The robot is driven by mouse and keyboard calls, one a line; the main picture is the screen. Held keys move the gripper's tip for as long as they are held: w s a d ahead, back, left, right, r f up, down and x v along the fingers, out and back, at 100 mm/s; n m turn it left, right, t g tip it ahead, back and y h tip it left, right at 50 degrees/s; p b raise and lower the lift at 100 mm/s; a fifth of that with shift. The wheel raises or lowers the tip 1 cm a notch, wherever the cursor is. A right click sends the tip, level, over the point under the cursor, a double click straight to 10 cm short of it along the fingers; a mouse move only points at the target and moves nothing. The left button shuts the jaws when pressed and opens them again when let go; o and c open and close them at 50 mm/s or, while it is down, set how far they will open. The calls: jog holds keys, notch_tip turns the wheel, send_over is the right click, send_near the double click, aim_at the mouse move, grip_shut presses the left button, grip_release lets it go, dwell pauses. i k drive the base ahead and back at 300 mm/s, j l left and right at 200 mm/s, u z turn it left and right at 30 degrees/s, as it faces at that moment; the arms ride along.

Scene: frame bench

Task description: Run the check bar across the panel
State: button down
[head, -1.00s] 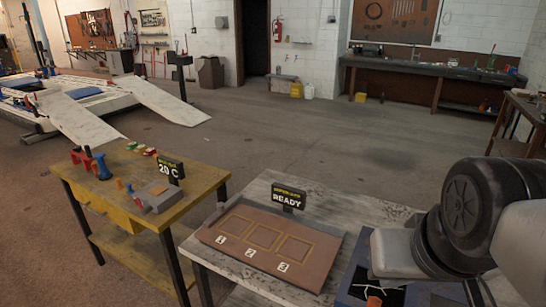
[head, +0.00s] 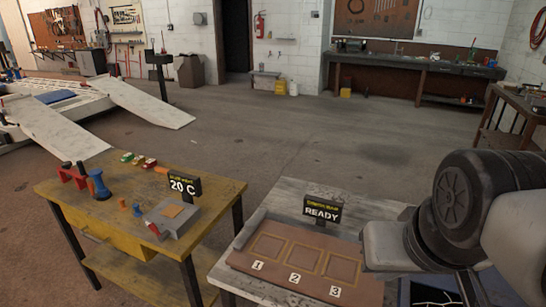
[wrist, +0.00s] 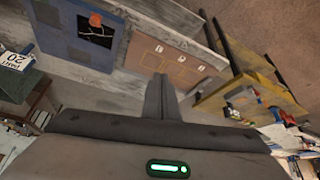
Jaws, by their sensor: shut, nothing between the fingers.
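The brown panel (head: 285,272) lies on a grey bench and bears three outlined squares numbered 1, 2 and 3. A slim grey bar (head: 250,229) lies along its left edge; I cannot tell for sure that it is the check bar. A small sign reading READY (head: 323,210) stands behind the panel. The panel (wrist: 172,65) also shows in the wrist view, beyond my fingers. My gripper (wrist: 160,80) is shut and empty, apart from the panel. In the head view its fingertips are hidden.
A yellow table (head: 130,258) with a 20 C sign (head: 184,186), a grey device and small coloured tools stands left of the bench. A blue board (wrist: 62,48) with an orange piece (wrist: 96,19) lies beside the panel. Open floor lies behind the tables.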

aim_at(251, 226)
jog(key=i+j, duration=0.1)
jog(key=j, duration=0.35)
jog(key=i+j, duration=0.1)
jog(key=j, duration=0.3)
jog(key=i+j, duration=0.1)
jog(key=j, duration=0.35)
jog(key=i+j, duration=0.15)
jog(key=j, duration=0.25)
